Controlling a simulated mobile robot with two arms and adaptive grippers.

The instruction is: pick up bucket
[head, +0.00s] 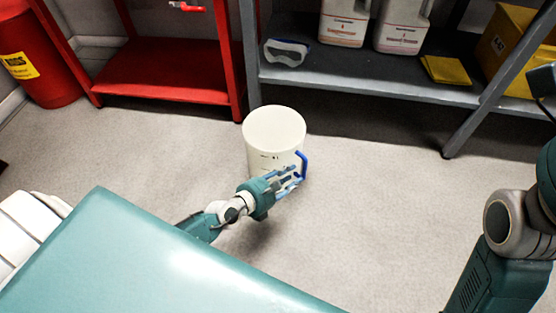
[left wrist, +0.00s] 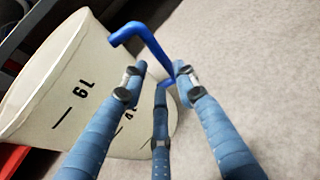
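The bucket (head: 272,133) is a cream-white, round, upright container on the floor, with dark scale marks and a blue handle (head: 303,163) on its right side. In the left wrist view, the bucket wall (left wrist: 50,90) fills the left, with the blue handle (left wrist: 150,42) beside it. My left gripper (head: 293,174) is at the bucket's lower right front, by the handle. Its blue fingers (left wrist: 160,75) are spread, with the handle passing between their tips and a gap showing. Part of the handle's lower end is hidden by the fingers. My right gripper is out of view.
A red shelf (head: 160,85) and a grey shelf (head: 350,78) stand behind the bucket. The grey one holds white jugs (head: 344,22), goggles (head: 286,52), a yellow cloth (head: 446,70) and a yellow box (head: 518,45). A red drum (head: 40,60) stands far left. Floor right of the bucket is clear.

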